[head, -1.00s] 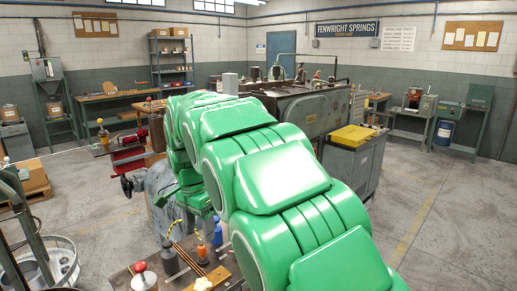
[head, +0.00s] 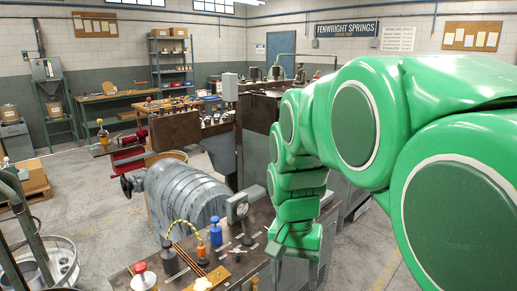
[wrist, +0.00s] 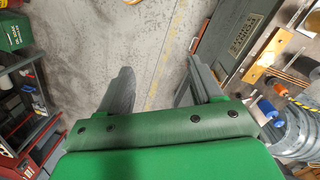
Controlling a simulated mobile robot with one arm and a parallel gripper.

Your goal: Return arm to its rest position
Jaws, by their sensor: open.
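My green arm (head: 355,120) fills the right side of the head view. It bends down in the middle of the picture, its lower links (head: 298,200) hanging beside the right end of a bench. My gripper (wrist: 165,82) shows in the wrist view with its two grey fingers apart and nothing between them. Bare concrete floor lies beyond the fingers. In the head view the fingers are too small and covered to make out.
A machine (head: 255,130) is behind my arm. Open floor (head: 75,190) lies at left.

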